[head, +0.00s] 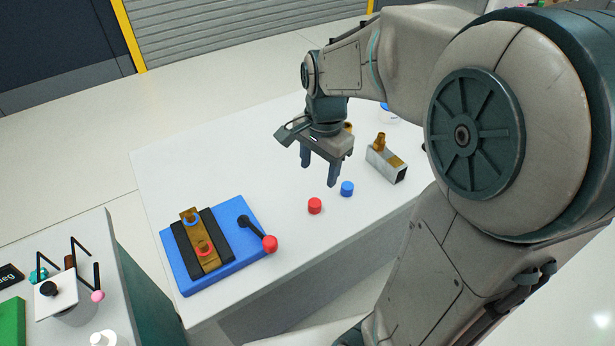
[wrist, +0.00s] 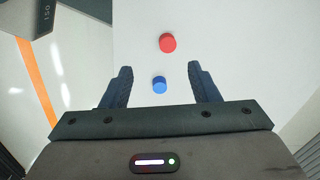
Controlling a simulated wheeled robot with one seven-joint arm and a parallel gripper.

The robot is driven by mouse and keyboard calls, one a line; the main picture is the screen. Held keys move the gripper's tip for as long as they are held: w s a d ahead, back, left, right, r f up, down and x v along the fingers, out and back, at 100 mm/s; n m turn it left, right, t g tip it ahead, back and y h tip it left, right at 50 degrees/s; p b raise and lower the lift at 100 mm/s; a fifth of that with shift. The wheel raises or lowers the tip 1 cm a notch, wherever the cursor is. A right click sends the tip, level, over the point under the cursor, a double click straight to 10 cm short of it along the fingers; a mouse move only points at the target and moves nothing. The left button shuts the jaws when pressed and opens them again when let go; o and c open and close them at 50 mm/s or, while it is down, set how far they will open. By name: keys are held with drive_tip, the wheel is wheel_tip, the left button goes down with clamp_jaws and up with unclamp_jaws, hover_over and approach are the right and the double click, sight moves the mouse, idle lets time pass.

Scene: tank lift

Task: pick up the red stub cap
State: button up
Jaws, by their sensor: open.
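The red stub cap (head: 315,206) is a small round cylinder upright on the white table. It also shows in the wrist view (wrist: 168,43), beyond the fingertips and near the top centre. A blue cap (head: 347,189) of like size stands close to its right in the head view. In the wrist view the blue cap (wrist: 159,85) appears between the two fingers. My gripper (head: 319,172) is open and empty, pointing down above the table. In the wrist view my gripper (wrist: 160,78) has its fingers wide apart, with neither cap touched.
A blue fixture (head: 180,273) with a brass plate and a red-knobbed lever sits at the table's left. A metal block with a brass fitting (head: 386,160) stands to the right. A side table (head: 125,290) holds other items at far left. The table between is clear.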

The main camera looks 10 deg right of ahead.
sight(315, 202)
drive_tip(key=w+f+m, duration=0.1)
drive_tip(key=f, duration=0.3)
drive_tip(key=f+m, duration=0.1)
drive_tip(key=f, duration=0.4)
drive_tip(key=w+f, duration=0.1)
drive_tip(key=f, duration=0.3)
drive_tip(key=shift+w+d+f+m, duration=0.1)
drive_tip(key=shift+w+f+m, duration=0.2)
drive_tip(key=shift+m, duration=0.1)
drive_tip(key=c, duration=1)
